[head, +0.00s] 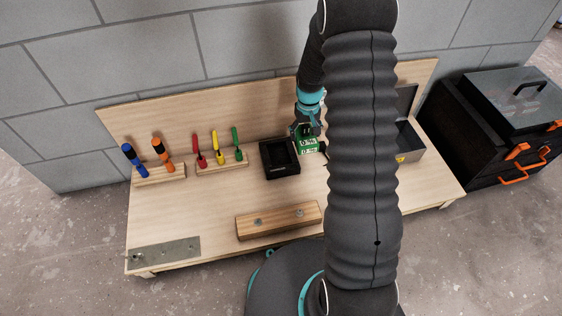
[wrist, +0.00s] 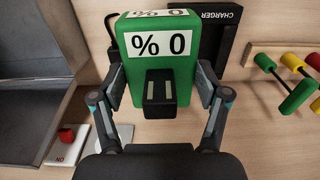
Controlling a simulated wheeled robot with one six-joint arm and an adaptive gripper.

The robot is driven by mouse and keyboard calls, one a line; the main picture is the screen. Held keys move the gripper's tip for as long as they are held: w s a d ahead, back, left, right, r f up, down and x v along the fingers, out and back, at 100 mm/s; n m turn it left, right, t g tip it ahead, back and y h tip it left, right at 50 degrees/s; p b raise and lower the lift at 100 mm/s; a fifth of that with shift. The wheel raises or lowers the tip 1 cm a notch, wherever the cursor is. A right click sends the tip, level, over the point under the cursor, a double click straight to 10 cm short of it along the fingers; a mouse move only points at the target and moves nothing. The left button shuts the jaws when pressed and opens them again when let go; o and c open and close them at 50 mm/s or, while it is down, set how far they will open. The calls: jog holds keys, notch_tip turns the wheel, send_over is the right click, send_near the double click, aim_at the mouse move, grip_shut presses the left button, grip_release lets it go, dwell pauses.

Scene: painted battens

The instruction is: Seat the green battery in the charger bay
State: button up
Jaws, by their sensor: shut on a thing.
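The green battery (head: 307,140) is in my gripper (head: 306,128), just right of the black charger (head: 280,158) on the workbench. In the wrist view the battery (wrist: 184,55) has a white label reading "% 0" and a black terminal block facing the camera. The gripper's fingers (wrist: 160,90) close on its two sides. The charger (wrist: 220,30), marked "CHARGER", stands behind and to the right of the battery there. In the head view the charger's bay looks empty. My arm hides part of the bench right of the battery, and I cannot tell whether the battery touches the bench.
Screwdrivers in wooden racks (head: 220,163) stand left of the charger. A wooden block with bolts (head: 279,220) lies in front, and a metal plate (head: 165,253) at the front left. An open grey box (head: 410,143) is on the right. Bare bench lies left of the block.

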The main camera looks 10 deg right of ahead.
jog(key=d+f, duration=0.1)
jog(key=w+d, duration=0.1)
jog(key=shift+w+d+f+b, duration=0.1)
jog(key=shift+d+f+b, duration=0.2)
jog(key=shift+f+b, duration=0.05)
jog(key=w+a+f, duration=0.1)
jog(key=a+f, duration=0.1)
jog(key=a, duration=0.1)
jog(key=w+a+f, duration=0.1)
jog(key=a+f, duration=0.1)
jog(key=a, duration=0.2)
jog(key=w+a+f+b, duration=0.1)
jog(key=w+a+f, duration=0.1)
jog(key=a, duration=0.1)
jog(key=shift+a+f, duration=0.3)
jog(key=shift+f, duration=2)
jog(key=shift+b, duration=0.3)
jog(key=shift+f, duration=0.2)
jog(key=o, duration=1.6)
